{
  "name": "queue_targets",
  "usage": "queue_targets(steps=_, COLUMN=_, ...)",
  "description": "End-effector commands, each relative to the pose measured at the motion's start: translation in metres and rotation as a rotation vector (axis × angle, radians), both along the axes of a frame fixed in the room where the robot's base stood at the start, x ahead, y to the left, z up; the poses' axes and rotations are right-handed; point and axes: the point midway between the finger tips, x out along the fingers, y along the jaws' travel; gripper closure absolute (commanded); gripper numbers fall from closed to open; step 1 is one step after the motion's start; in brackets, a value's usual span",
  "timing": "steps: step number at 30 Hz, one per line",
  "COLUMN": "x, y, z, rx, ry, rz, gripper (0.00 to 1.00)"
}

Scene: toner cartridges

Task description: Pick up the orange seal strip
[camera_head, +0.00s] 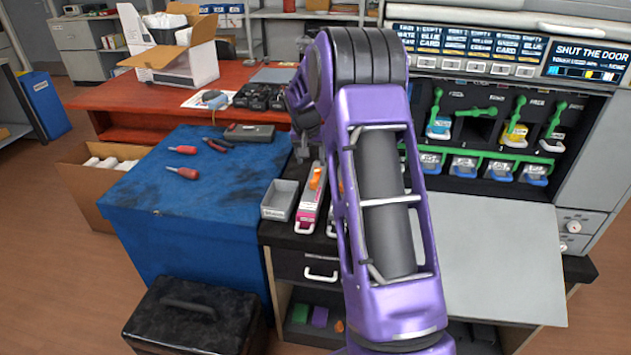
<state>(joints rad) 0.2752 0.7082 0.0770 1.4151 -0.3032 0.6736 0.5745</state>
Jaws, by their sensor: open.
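An orange piece (316,178), which looks like the seal strip, sits on top of a white and magenta cartridge (309,205). The cartridge lies on the dark cabinet top, left of my purple arm. Part of a second cartridge shows beside it, mostly hidden behind my arm. My gripper (301,150) hangs small and dark beyond the far end of the magenta cartridge, partly hidden by my arm. Its jaws are open, and I see nothing held in them. The finger details are too small to tell.
A grey tray (279,200) is left of the cartridge. A blue-covered table (150,190) holds red-handled tools. An open printer (490,130) with green levers stands right, its grey door (495,250) folded down. A black case (195,318) is on the floor.

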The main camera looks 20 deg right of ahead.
Motion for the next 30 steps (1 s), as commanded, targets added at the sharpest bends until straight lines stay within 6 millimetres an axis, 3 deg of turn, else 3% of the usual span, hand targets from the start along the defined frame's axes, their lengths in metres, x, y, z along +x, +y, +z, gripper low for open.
queue_targets(steps=1, x=0.003, y=-0.003, z=-0.014, rx=0.001, ry=0.003, rz=0.000, gripper=0.35)
queue_targets(steps=6, x=0.014, y=-0.009, z=-0.042, rx=0.000, ry=0.001, rz=0.001, gripper=0.35)
queue_targets(steps=14, x=0.020, y=-0.013, z=-0.059, rx=-0.001, ry=-0.001, rz=0.001, gripper=0.35)
queue_targets(steps=22, x=0.031, y=-0.018, z=-0.096, rx=0.000, ry=0.000, rz=0.001, gripper=0.35)
queue_targets(steps=30, x=0.035, y=-0.020, z=-0.104, rx=-0.001, ry=-0.001, rz=0.001, gripper=0.35)
